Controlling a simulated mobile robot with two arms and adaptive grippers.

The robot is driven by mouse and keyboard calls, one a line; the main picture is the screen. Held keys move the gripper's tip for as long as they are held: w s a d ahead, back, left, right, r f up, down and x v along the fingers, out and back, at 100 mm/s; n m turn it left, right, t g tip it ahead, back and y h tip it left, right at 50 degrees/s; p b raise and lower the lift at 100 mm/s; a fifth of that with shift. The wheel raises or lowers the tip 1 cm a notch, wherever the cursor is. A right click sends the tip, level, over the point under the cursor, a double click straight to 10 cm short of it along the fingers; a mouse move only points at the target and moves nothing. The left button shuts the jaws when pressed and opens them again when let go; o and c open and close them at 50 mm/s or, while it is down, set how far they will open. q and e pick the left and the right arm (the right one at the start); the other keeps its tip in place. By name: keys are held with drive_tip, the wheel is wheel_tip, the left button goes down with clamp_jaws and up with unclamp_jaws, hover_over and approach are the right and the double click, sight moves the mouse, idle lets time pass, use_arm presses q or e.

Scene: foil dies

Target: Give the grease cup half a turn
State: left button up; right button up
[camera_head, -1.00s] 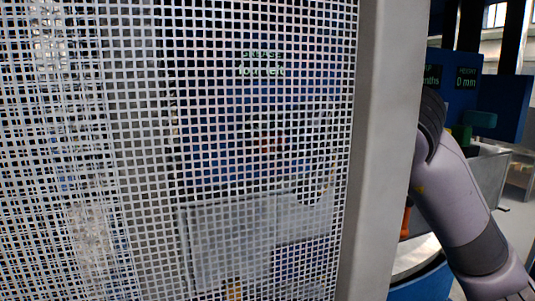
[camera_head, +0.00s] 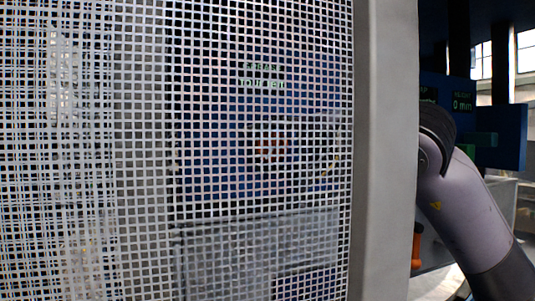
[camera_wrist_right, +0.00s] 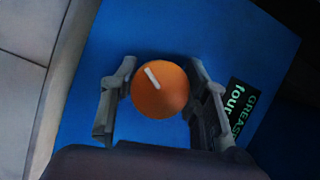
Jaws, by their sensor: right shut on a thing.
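The grease cup (camera_wrist_right: 166,101) is a round orange cap with a short white mark, on a blue panel (camera_wrist_right: 95,40) in the right wrist view. The mark lies at its upper left and slants from upper left to lower right. My right gripper (camera_wrist_right: 160,88) is shut on the cup, one finger on each side. In the head view, mesh blurs that area; a faint reddish spot shows behind it, and I cannot tell whether it is the cup. My right arm shows at the right edge, but its gripper is hidden there. My left gripper is not in view.
A wire mesh guard (camera_head: 140,150) with a grey post (camera_head: 385,150) fills most of the head view. A green-lettered grease label (camera_wrist_right: 240,105) sits beside the cup. An orange handle (camera_head: 417,245) shows right of the post.

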drive_tip(key=o, duration=1.1)
drive_tip(key=shift+o, duration=0.2)
drive_tip(key=shift+d, duration=0.15)
drive_tip(key=v, duration=1.2)
